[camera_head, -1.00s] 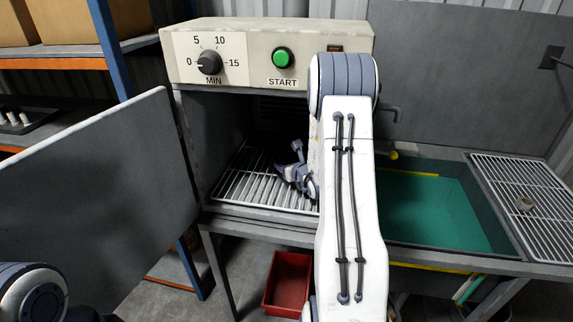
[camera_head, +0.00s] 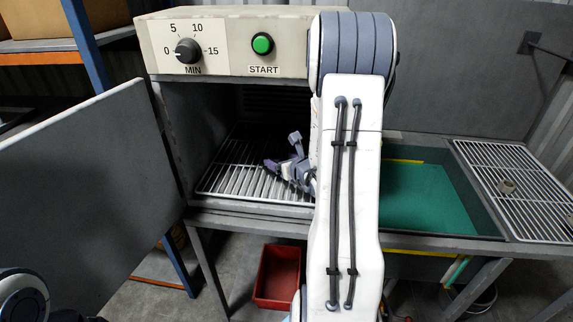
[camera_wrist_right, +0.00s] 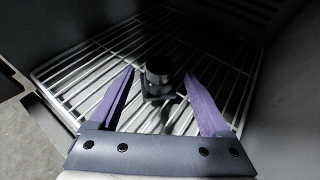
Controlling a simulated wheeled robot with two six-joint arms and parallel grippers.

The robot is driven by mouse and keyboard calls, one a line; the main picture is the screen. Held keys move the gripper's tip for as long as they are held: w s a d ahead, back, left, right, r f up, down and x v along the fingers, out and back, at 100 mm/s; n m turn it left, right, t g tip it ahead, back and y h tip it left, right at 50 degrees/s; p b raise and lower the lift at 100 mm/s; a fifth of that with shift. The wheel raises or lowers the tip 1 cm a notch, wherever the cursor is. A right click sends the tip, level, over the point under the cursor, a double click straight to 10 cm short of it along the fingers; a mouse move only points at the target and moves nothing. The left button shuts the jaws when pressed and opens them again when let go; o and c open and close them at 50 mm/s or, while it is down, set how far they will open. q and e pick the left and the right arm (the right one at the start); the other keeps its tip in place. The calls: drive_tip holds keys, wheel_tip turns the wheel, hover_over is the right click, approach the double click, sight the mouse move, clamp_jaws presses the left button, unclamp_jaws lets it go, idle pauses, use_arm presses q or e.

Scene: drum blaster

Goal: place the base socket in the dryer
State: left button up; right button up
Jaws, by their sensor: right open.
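The dryer (camera_head: 228,55) is a beige box with its door (camera_head: 85,185) swung open to the left. My right gripper (camera_head: 285,158) is inside the chamber, low over the wire rack (camera_head: 235,185). In the right wrist view, a dark base socket (camera_wrist_right: 158,78), a short round cup on a squarish foot, stands upright on the dryer rack. The purple fingers of my right gripper (camera_wrist_right: 159,75) are open on either side of it, with gaps showing on both sides. In the head view I cannot make out the socket. My left gripper is out of view.
Right of the dryer is a sink with a green bottom (camera_head: 425,208). Beside it a white wire rack (camera_head: 520,205) bears a small grey-beige fitting (camera_head: 507,187). A red bin (camera_head: 277,277) stands below the dryer. Shelving (camera_head: 75,45) is at the left.

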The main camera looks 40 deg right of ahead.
drive_tip(key=shift+v, duration=2.05)
